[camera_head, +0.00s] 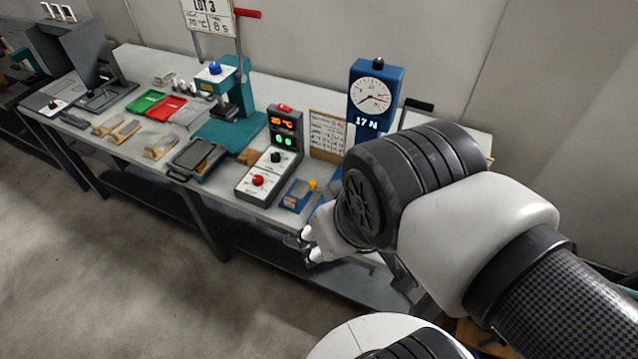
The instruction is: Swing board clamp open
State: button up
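My gripper (306,246) is at the front edge of the bench, small in this view and partly covered by my own wrist. I cannot tell whether its fingers are open or shut, and no object shows in them. A small blue fixture (299,194) with a yellow knob stands on the bench just beyond my gripper, apart from it. A blue gauge stand (361,72) with a dial and a "17 N" display rises behind my arm. Its lower part is hidden by my wrist. I cannot make out a board clamp for certain.
A control box (282,132) with a red button stands left of the blue fixture. The floor (110,270) in front of the bench is clear.

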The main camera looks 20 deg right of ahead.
aim_at(312, 182)
jog(key=i+z, duration=0.3)
jog(key=z, duration=0.2)
jog(key=i+j+z, duration=0.1)
jog(key=i+z, duration=0.2)
jog(key=z, duration=0.2)
